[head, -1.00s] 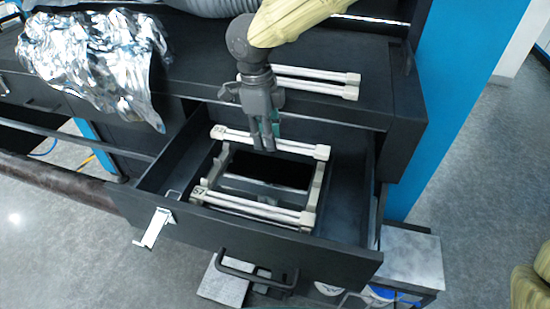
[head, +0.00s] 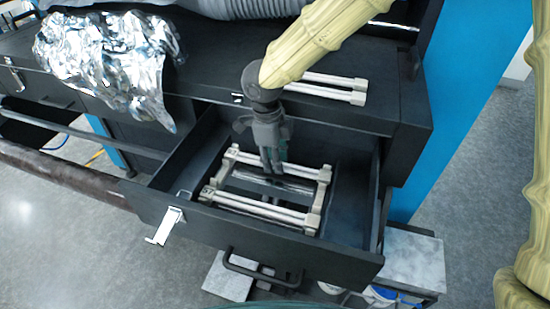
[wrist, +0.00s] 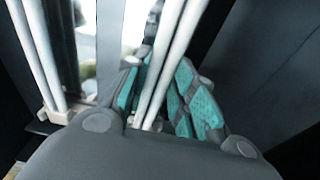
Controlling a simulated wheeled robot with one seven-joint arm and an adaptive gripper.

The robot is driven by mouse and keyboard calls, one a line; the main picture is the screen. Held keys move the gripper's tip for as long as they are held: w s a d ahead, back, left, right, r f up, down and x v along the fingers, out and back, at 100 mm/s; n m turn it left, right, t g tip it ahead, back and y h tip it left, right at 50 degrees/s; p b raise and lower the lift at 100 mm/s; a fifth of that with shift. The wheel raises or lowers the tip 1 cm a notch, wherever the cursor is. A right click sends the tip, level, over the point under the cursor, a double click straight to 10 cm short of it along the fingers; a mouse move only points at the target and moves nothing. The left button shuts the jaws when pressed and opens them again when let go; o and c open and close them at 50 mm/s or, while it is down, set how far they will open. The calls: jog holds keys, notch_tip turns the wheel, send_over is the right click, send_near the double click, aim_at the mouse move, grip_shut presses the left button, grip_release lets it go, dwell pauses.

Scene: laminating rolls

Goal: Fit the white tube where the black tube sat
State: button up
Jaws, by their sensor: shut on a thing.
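A pale frame with paired whitish tubes sits in the open black drawer (head: 350,215). Its front tube pair (head: 258,209) lies toward the drawer front; its back tube pair (head: 300,170) lies farther in. My gripper (head: 272,170) points down into the drawer at the back pair. In the wrist view its teal-padded fingers (wrist: 160,100) are shut around a pair of pale tubes (wrist: 172,62); which single tube is gripped cannot be told. The other pair (wrist: 40,60) shows at left. I cannot make out a black tube.
Another pale tube pair (head: 325,88) lies on the black cabinet top. Crumpled foil (head: 105,60) covers the cabinet's left end. A metal latch (head: 165,225) hangs on the drawer front. The drawer walls stand close around the frame; its right side has bare floor.

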jog(key=o, duration=1)
jog(key=shift+a, duration=0.1)
jog(key=r+b, duration=0.1)
jog(key=r, duration=0.3)
jog(key=r+b, duration=0.1)
jog(key=r, duration=0.3)
jog(key=a+r+b, duration=0.1)
jog(key=r, duration=0.3)
jog(key=shift+w+a, duration=0.1)
jog(key=shift+w, duration=0.15)
